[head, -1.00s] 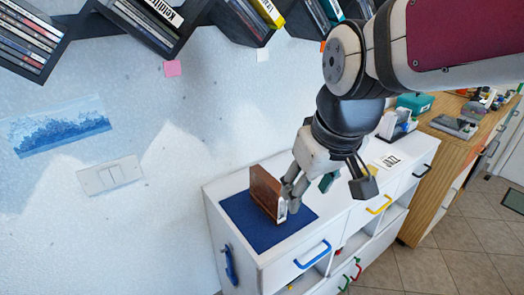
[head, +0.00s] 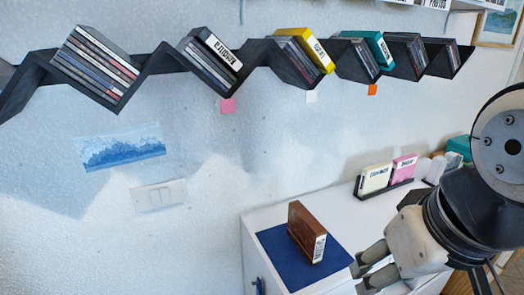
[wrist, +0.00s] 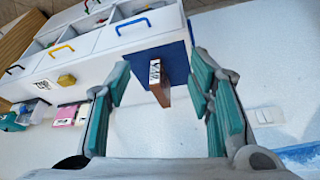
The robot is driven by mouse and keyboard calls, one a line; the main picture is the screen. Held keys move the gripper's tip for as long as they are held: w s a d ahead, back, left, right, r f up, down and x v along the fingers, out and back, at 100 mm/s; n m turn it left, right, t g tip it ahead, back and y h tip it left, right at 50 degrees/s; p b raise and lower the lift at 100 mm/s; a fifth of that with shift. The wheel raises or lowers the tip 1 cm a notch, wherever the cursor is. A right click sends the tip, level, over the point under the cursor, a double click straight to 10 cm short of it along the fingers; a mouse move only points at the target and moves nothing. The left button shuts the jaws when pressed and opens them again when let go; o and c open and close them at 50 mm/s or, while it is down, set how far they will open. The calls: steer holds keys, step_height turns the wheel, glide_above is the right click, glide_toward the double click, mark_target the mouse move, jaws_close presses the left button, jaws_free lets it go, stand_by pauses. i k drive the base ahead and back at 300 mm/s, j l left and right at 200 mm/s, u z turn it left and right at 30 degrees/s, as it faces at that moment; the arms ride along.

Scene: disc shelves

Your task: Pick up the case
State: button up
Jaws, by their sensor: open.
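A brown case (head: 306,230) with a white label on its narrow side stands upright on a blue mat (head: 275,255) on a white cabinet. My gripper (head: 362,268) is to the right of the case in the head view, apart from it and empty. In the wrist view my gripper (wrist: 160,66) is open, with its teal-padded fingers wide apart. The case (wrist: 158,84) shows in the gap between them, with its labelled side towards the top of the picture. The mat (wrist: 177,66) lies behind it.
A black holder (head: 385,188) with a cream case (head: 374,180) and a pink case (head: 403,170) stands at the back of the cabinet. A dark zigzag shelf (head: 155,58) with several discs runs along the wall above. The mat around the brown case is clear.

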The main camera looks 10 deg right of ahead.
mark_target(306, 231)
steer(key=i+l+u, duration=0.2)
steer(key=l, duration=0.7)
steer(key=l+u, duration=0.25)
steer(key=l, duration=0.7)
steer(key=k+l+u, duration=0.2)
steer(key=l, duration=0.7)
steer(key=l+u, duration=0.2)
steer(key=l, duration=0.75)
